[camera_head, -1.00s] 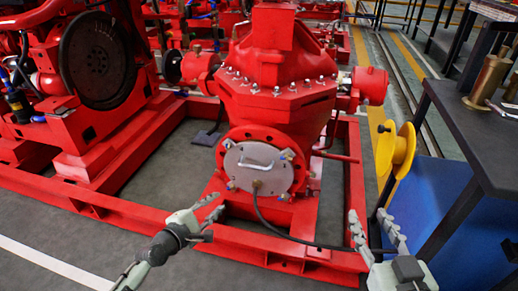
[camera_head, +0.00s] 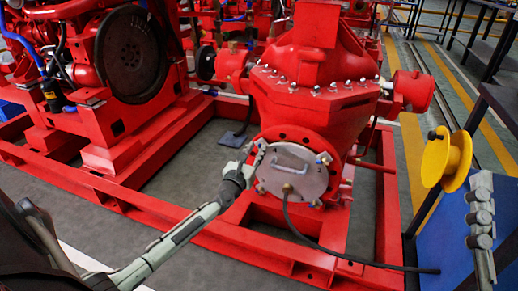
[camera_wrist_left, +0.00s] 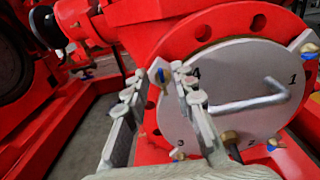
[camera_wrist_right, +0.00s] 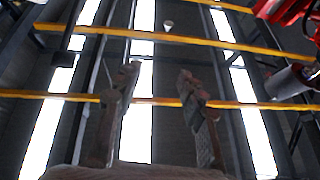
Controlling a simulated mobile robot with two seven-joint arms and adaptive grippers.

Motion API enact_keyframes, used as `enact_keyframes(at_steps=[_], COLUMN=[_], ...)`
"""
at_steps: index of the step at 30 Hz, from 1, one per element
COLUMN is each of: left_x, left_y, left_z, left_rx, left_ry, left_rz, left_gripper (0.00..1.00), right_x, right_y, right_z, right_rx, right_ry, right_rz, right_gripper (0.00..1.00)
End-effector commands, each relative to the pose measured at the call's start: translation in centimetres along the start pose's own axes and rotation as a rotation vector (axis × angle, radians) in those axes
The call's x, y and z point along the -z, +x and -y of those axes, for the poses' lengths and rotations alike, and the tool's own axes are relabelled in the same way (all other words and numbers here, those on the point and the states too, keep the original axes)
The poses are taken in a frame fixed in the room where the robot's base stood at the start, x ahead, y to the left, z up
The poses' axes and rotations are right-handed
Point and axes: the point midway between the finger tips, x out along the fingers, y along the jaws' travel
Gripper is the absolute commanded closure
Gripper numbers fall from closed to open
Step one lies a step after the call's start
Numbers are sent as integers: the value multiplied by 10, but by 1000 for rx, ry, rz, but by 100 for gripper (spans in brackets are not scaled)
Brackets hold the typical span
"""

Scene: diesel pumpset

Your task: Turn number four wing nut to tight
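The round grey cover plate (camera_head: 292,172) with a bent handle (camera_wrist_left: 248,103) is on the red pump flange. In the left wrist view the digits 1, 2 and 4 show on it. The number four wing nut (camera_wrist_left: 160,76), brassy with blue, is at the plate's upper left edge, beside the 4. My left gripper (camera_head: 254,160) is at that edge in the head view and hides this nut. In the left wrist view its fingers (camera_wrist_left: 160,92) are apart, one on each side of the nut; contact cannot be told. My right gripper (camera_wrist_right: 155,85) is open and empty, pointing up.
Other wing nuts sit at the upper right (camera_wrist_left: 309,48), lower right (camera_wrist_left: 275,144) and lower left (camera_wrist_left: 178,154) of the plate. A black cable (camera_head: 320,245) hangs from the plate. A yellow reel (camera_head: 446,160) and a dark table (camera_head: 500,105) stand at the right.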

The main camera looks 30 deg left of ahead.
Motion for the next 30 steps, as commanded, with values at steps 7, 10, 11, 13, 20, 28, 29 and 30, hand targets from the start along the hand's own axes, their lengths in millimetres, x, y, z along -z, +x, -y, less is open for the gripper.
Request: enact_keyframes(at_steps=[7, 10, 11, 13, 20, 28, 29, 30], left_x=[0, 0, 0, 0, 0, 2, 2, 2], left_y=[20, 20, 20, 20, 20, 19, 19, 19], left_z=[0, 0, 0, 0, 0, 0, 0, 0], left_rx=[1, 1, 1, 1, 1, 0, 1, 0], left_ry=[1, 2, 2, 2, 2, 2, 2, 2], left_rz=[0, -1, -1, -1, 0, -3, -3, -4], left_gripper=[74, 74, 74, 74, 98, 100, 100, 100], right_x=[8, 8, 8, 8, 8, 7, 7, 7], right_y=[0, 0, 0, 0, 0, 0, 0, 0], right_z=[-1, -1, -1, -1, -2, -2, -2, -2], right_rx=[-1, -1, -1, -2, -2, -2, -2, -2], right_ry=[-3, -4, -4, -4, -4, -4, -4, -4], right_rz=[-53, -55, -55, -55, -54, -53, -53, -53], right_gripper=[60, 60, 60, 60, 60, 60, 60, 60])
